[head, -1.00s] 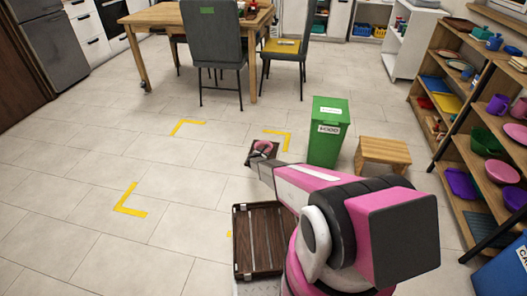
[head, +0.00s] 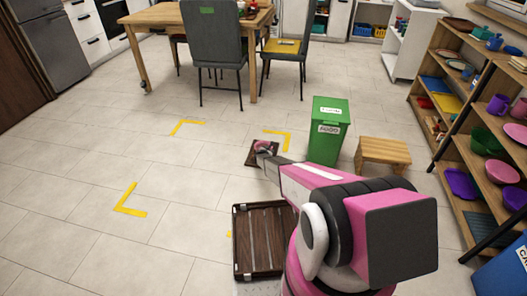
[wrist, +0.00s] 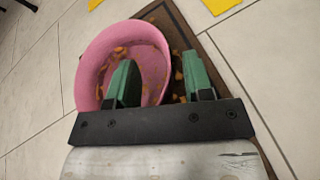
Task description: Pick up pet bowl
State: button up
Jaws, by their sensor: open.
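The pet bowl (wrist: 92,62) is round and pink, with brown bits inside it. In the wrist view it sits on a dark brown mat (wrist: 222,85), with some bits scattered on the mat. My gripper (wrist: 158,62) is open, its two green fingers on either side of the bowl's right wall. The left finger shows over the bowl's inside and the right finger outside it, over the mat. I cannot tell whether either finger touches the wall. In the head view the arm's end largely covers the bowl, and part of the mat (head: 250,158) shows beside it.
A green bin (head: 328,135) and a small wooden stool (head: 383,153) stand right of the mat. Yellow corner marks (head: 130,205) lie on the tiled floor. Shelves (head: 455,130) line the right side. The floor left of the mat is clear.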

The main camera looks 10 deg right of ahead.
grip_shut()
dwell(0.3)
